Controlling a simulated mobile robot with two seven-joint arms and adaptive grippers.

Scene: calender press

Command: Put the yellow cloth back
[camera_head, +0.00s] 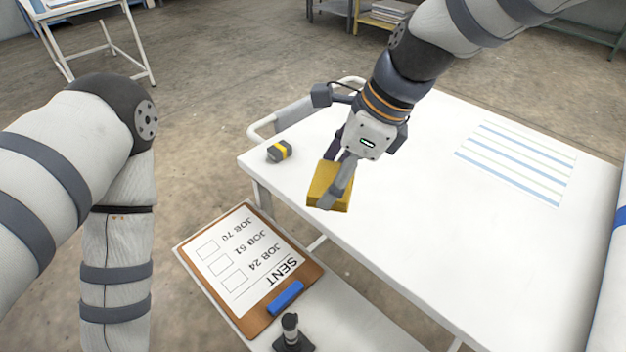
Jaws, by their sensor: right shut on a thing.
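The yellow cloth (322,184) is a folded, block-like pad. My right gripper (338,190) is shut on it, its fingers pointing down over the white table (420,215) near the front left edge. Whether the cloth touches the tabletop or hangs just above it, I cannot tell. The fingers hide part of the cloth. My left arm comes in at the left, but its gripper is out of the picture.
A small grey block with a yellow band (279,151) sits at the table's left corner. A blue-striped sheet (520,160) lies further right. Below is a shelf with a clipboard (225,302) and a dark stamp (291,332). The middle of the tabletop is clear.

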